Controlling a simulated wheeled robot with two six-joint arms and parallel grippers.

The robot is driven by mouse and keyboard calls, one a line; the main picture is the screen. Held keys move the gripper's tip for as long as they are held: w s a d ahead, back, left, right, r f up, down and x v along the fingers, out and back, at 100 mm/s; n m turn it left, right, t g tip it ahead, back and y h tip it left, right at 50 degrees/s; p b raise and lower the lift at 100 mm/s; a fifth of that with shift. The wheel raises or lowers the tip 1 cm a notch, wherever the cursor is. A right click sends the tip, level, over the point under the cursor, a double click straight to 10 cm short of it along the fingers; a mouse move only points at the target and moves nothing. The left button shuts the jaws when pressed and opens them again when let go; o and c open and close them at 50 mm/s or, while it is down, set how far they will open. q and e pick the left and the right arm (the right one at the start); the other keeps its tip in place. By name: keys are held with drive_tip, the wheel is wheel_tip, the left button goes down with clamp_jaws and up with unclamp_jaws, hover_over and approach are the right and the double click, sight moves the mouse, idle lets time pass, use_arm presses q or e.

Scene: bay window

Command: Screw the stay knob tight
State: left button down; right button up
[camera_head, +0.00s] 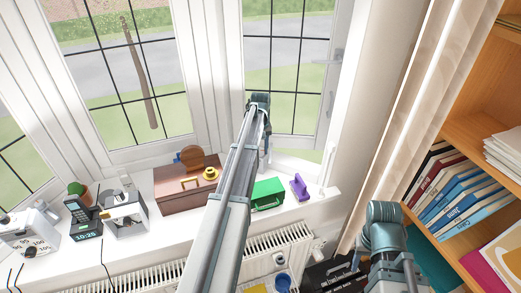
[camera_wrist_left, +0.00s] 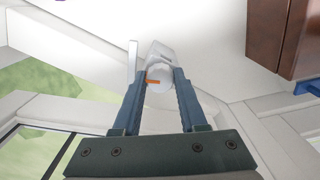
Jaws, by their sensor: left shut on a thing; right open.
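In the left wrist view, the stay knob (camera_wrist_left: 160,73) is a round pale grey piece with a short orange mark on its face. My left gripper (camera_wrist_left: 160,82) has one finger on each side of the knob and is shut on it. A thin white upright piece (camera_wrist_left: 132,62) stands just left of the knob, beside a pale block behind it. In the head view, my left arm reaches to the window and hides the knob. My right arm shows at the lower right of the head view, but its fingers are not seen.
On the sill are a brown case (camera_head: 178,197), a green box (camera_head: 268,188), a purple object (camera_head: 299,187), a black phone (camera_head: 79,211) and a toaster-like box (camera_head: 126,215). A radiator (camera_head: 205,262) is below. A bookshelf (camera_head: 468,130) and curtain (camera_head: 403,130) stand right.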

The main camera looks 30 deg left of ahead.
use_arm(q)
drive_tip(key=m, duration=1.2)
drive_tip(key=shift+a, duration=0.1)
drive_tip(key=m, duration=1)
drive_tip(key=shift+m, duration=0.4)
drive_tip(key=shift+c, duration=2.2)
unclamp_jaws()
drive_tip(key=shift+r, duration=0.15)
